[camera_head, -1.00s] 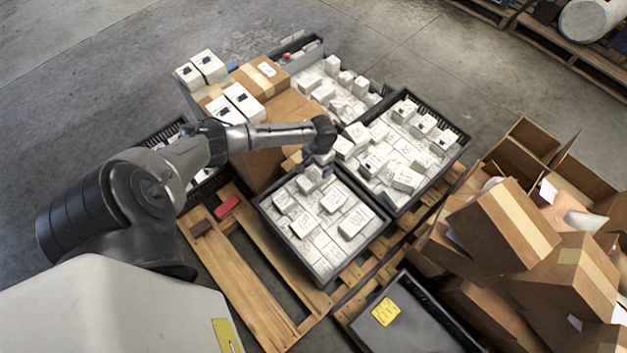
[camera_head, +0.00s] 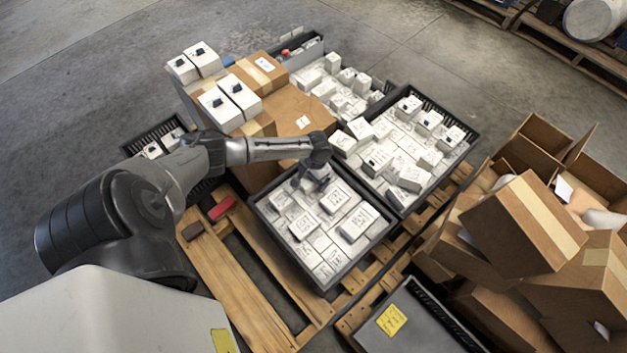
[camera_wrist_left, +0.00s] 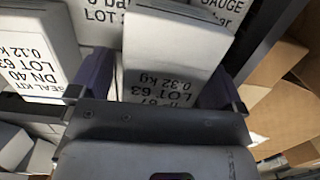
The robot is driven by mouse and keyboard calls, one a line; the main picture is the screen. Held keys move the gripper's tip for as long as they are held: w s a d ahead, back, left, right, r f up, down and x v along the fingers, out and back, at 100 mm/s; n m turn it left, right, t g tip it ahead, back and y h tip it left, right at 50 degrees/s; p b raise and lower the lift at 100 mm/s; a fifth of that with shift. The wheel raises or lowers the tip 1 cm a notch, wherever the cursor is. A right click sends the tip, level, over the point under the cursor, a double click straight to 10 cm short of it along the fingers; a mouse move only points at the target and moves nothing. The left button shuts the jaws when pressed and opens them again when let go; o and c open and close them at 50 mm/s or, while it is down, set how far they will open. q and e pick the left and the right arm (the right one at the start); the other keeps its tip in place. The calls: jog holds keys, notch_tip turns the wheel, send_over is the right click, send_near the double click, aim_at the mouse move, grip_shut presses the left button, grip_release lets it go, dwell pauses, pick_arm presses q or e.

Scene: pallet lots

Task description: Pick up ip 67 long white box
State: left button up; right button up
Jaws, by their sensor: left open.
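The long white box (camera_wrist_left: 172,45) shows in the left wrist view, with printed text that reads LOT 63, 0.32 kg and a partly covered line like "ip 67". My left gripper (camera_wrist_left: 160,88) is open, with one purple-grey finger on each side of the box's near end. I cannot tell whether the fingers touch it. In the head view my left gripper (camera_head: 313,186) is low over the back corner of the front black crate (camera_head: 268,229), and it hides most of that box. My right gripper is not in view.
White boxes fill the front crate around the gripper; a "SEAL KIT" box (camera_wrist_left: 32,52) lies to the left. Another crate (camera_head: 470,140) of white boxes stands behind right. A brown carton (camera_head: 300,112) stands close behind the arm. Open cartons (camera_head: 525,225) are piled at right.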

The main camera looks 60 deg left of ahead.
pick_arm(q)
jog(key=shift+w, duration=0.1)
jog(key=shift+c, duration=0.8)
jog(key=c, duration=1.1)
